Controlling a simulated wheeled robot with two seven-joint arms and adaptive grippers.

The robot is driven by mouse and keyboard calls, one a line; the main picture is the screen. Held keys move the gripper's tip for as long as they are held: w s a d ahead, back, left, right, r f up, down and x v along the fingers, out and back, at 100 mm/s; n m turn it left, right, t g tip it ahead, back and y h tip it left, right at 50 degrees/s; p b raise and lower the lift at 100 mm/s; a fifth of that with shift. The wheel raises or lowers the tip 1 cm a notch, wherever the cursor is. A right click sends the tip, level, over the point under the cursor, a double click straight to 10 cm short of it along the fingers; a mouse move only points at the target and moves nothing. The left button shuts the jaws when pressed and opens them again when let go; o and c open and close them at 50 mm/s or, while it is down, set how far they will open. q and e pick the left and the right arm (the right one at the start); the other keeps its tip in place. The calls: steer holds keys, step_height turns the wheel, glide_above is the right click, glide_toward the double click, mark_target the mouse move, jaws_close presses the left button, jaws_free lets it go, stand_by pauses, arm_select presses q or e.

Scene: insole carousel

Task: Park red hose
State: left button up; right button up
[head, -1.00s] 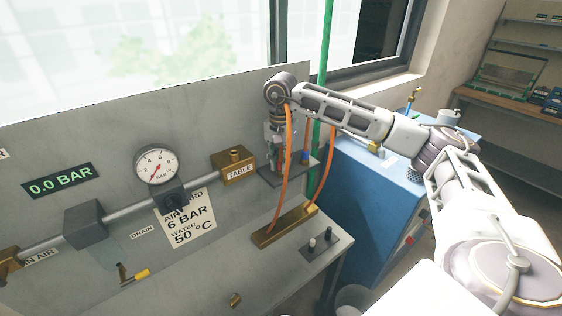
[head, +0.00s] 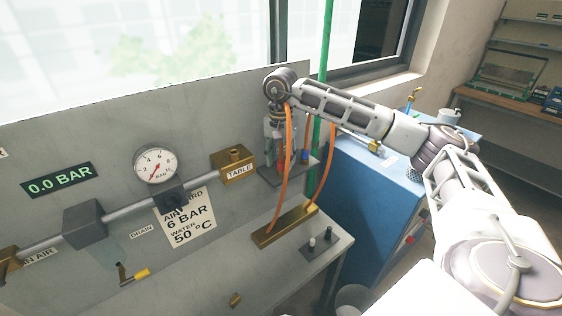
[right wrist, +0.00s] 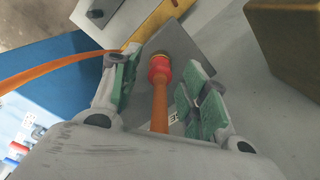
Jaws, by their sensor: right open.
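The red hose (head: 290,150) is an orange hose that rises from a brass block (head: 285,226) and arches up to my right gripper. In the right wrist view its red collar (right wrist: 159,69) lies between the fingers, with its end at a small grey shelf plate (right wrist: 190,48). I cannot tell whether it is fully seated there. My right gripper (head: 277,152) is open around the hose end, its green-padded fingers apart in the right wrist view (right wrist: 158,92). The same shelf (head: 283,181) juts from the grey panel. My left gripper is not in view.
A second orange hose (head: 332,150) stands on the right, near a blue fitting (head: 304,157) at the shelf. A brass block labelled TABLE (head: 236,165) is left of the gripper. A green pipe (head: 325,50) and a blue cabinet (head: 375,205) are close on the right.

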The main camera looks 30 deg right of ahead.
mark_target(281, 155)
step_height(281, 155, up, 11)
steer(key=shift+f, duration=0.1)
stand_by(0.5)
stand_by(1.2)
